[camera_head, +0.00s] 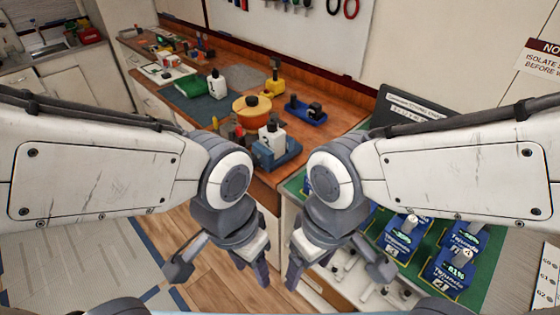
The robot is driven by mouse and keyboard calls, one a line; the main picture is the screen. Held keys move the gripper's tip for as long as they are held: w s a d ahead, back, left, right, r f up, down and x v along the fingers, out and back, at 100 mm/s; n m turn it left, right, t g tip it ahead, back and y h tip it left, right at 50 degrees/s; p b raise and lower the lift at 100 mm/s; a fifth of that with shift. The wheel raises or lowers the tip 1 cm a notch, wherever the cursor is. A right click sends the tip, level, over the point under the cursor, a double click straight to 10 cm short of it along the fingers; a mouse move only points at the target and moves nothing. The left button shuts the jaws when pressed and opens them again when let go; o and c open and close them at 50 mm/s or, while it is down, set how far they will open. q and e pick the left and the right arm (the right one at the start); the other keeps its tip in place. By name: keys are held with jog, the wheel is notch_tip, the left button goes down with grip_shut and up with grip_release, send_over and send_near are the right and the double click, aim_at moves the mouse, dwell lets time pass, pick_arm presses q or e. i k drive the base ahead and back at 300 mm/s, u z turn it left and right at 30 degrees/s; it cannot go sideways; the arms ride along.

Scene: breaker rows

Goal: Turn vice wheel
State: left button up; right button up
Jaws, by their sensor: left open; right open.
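A small blue tool with dark upright parts (305,108), which looks like a vice, stands on the wooden bench near the wall. No wheel on it can be made out at this size. A second blue block-like object (277,152) sits at the bench's near end, by a white bottle. My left gripper (219,272) is open and empty, pointing down over the floor in front of the bench. My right gripper (337,272) is open and empty, beside the green-topped surface. Both are apart from the blue tools.
The wooden bench (333,127) holds an orange pot (252,106), a yellow item (274,84), bottles and a dark mat. Blue labelled boxes (455,263) stand on the green surface at right, with a dark sign panel behind. Open wooden floor lies below my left gripper.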

aim_at(254, 158)
jog(key=u, duration=0.2)
jog(key=k, duration=0.65)
jog(key=u, duration=0.65)
jog(key=i, duration=1.7)
jog(key=z, duration=0.6)
